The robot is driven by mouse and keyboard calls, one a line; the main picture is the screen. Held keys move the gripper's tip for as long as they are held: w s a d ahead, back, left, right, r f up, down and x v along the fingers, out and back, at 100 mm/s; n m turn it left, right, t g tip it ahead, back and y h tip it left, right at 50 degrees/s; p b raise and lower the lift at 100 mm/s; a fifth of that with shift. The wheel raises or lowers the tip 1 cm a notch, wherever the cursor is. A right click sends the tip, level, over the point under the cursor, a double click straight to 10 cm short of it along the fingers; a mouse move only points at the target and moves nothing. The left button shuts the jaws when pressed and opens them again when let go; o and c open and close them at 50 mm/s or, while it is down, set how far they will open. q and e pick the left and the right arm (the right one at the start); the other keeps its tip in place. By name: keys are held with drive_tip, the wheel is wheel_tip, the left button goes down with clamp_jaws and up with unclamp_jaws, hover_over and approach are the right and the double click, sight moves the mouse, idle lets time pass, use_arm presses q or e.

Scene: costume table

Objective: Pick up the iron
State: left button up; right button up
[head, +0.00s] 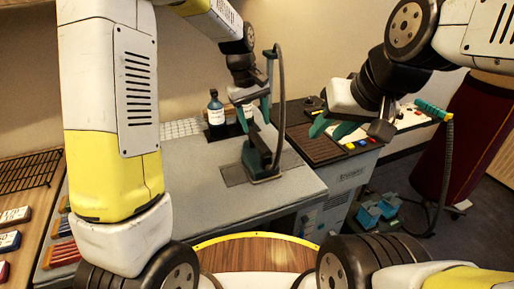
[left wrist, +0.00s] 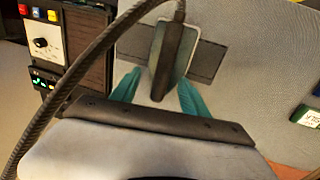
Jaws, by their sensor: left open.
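The iron (head: 262,160) has a teal body and a dark handle. It rests on a dark pad (head: 235,174) on the grey table, with a dark hose rising from it. In the left wrist view the iron (left wrist: 170,62) shows its handle up, just ahead of the fingertips. My left gripper (head: 256,112) is open above the iron, its teal fingers apart with nothing between them. Contact with the iron cannot be made out. My right gripper (head: 332,130) appears open and empty, to the right of the iron over the dark panel.
The hose (head: 282,90) runs close to my left gripper. A control unit (head: 335,148) with coloured buttons adjoins the table (head: 195,205) on the right. Small boxes (head: 12,216) lie at the left. The table's front is clear.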

sight(257, 138)
use_arm(q)
drive_tip(key=shift+d+f, duration=0.2)
drive_tip(key=shift+f, duration=1.75)
drive_tip(key=shift+d+f, duration=0.2)
drive_tip(key=shift+f, duration=1.7)
drive_tip(key=shift+f, duration=0.25)
drive_tip(key=shift+c, duration=0.4)
clamp_jaws()
